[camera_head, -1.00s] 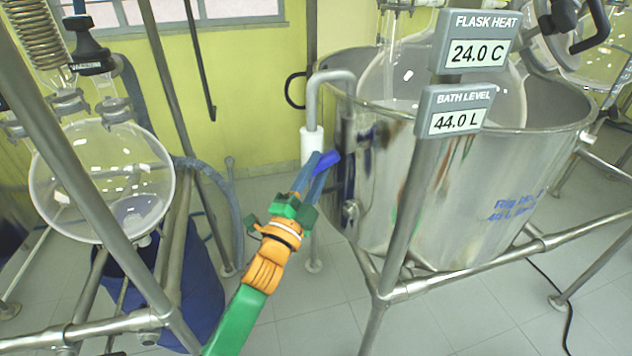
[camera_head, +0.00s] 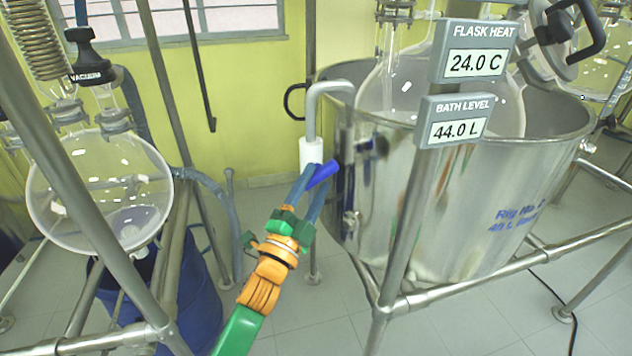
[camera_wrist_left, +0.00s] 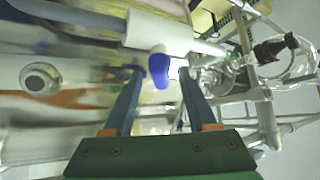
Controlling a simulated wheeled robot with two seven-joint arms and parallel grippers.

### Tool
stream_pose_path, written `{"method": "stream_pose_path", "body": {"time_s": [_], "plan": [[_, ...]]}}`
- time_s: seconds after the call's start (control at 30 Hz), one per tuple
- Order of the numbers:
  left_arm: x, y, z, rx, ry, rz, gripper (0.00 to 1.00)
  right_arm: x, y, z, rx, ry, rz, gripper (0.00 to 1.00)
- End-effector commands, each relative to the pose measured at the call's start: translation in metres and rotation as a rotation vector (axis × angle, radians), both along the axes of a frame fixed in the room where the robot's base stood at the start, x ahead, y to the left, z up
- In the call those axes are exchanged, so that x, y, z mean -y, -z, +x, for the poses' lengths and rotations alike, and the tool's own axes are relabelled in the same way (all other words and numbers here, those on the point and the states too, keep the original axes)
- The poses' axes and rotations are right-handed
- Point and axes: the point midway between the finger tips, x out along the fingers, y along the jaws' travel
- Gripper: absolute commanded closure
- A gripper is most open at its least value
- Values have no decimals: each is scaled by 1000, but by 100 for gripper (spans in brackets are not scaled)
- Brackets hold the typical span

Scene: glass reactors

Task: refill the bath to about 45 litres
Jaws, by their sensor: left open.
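The bath (camera_head: 450,215) is a large steel tub at the right of the head view. Its BATH LEVEL display (camera_head: 459,120) reads 44.0 L. A bent grey spout (camera_head: 312,105) hooks over its left rim, with a white sleeve (camera_head: 311,152) below. A blue lever (camera_head: 323,174) sits at the bottom of this sleeve. My left gripper (camera_head: 312,184) is open at the lever. In the left wrist view, the lever (camera_wrist_left: 159,68) lies between the lines of the two fingers, near their tips; I cannot tell whether they touch it. My right gripper is not in view.
A round glass flask (camera_head: 400,85) sits in the bath under a FLASK HEAT display (camera_head: 474,64) reading 24.0 C. Metal frame bars (camera_head: 400,230) stand in front of the bath. Another glass vessel (camera_head: 98,190) and a blue drum (camera_head: 195,300) are at the left.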

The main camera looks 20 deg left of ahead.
Motion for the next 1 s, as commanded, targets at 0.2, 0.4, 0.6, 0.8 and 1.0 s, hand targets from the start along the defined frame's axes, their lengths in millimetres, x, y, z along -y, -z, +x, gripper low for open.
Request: {"method": "stream_pose_path", "body": {"time_s": [0.2,0.4,0.6,0.8,1.0], "plan": [[-5,20,-43,-2,0,0,43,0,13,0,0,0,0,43],[-7,22,-57,-1,0,0,43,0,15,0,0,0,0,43],[-7,22,-56,0,0,0,43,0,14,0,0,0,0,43],[-7,22,-56,0,0,0,43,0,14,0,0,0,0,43],[-6,22,-56,0,0,0,43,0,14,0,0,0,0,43]]}}
